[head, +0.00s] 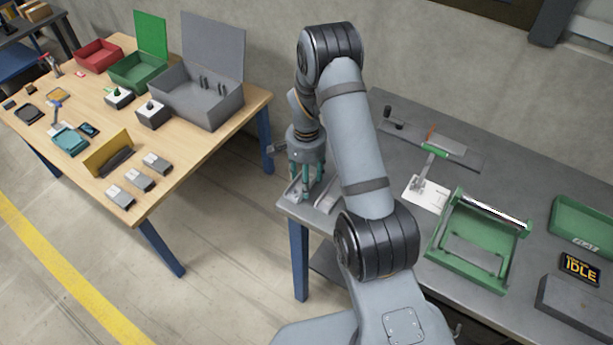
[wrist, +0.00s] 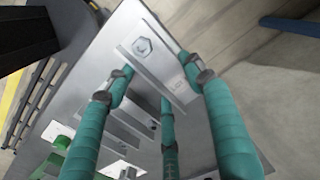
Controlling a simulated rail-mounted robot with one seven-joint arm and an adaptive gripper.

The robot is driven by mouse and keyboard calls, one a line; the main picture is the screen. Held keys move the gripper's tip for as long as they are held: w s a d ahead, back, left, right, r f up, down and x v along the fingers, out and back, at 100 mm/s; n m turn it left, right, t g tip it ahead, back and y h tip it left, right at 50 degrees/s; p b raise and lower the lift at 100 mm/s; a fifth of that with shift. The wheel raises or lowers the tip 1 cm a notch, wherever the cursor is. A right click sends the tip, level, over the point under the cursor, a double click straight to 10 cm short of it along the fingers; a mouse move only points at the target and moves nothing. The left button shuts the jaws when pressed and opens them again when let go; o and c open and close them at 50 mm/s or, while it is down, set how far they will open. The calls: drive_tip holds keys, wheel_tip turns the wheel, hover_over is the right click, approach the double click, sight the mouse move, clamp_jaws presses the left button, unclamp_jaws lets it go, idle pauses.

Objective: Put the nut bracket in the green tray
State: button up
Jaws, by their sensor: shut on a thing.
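The nut bracket, a grey metal plate with a hex nut and a small label, shows large in the wrist view (wrist: 143,46). My gripper's teal fingers (wrist: 160,84) are closed around it. In the head view my gripper (head: 306,192) points down at the left corner of the grey table, with grey metal (head: 294,189) at its fingertips. I cannot tell there whether the bracket touches the table. A shallow green tray (head: 583,228) with a label lies at the right of the grey table. A deeper green bin (head: 136,73) with a raised lid stands on the wooden table.
A grey piece (head: 328,200) lies beside my gripper. The grey table also holds a green frame with a roller (head: 470,265), a green-handled clamp (head: 432,152), and an IDLE display (head: 580,267). The wooden table (head: 190,148) carries bins and several small parts. A floor gap separates the tables.

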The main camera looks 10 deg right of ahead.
drive_tip(key=shift+f+b, duration=0.2)
drive_tip(key=shift+b, duration=0.1)
drive_tip(key=o, duration=1.4)
drive_tip(key=shift+r, duration=0.1)
drive_tip(key=shift+c, duration=0.2)
drive_tip(key=shift+o, duration=0.5)
wheel_tip(320, 180, up, 12)
drive_tip(key=b, duration=0.1)
drive_tip(key=shift+r+b, duration=0.2)
drive_tip(key=shift+b, duration=0.15)
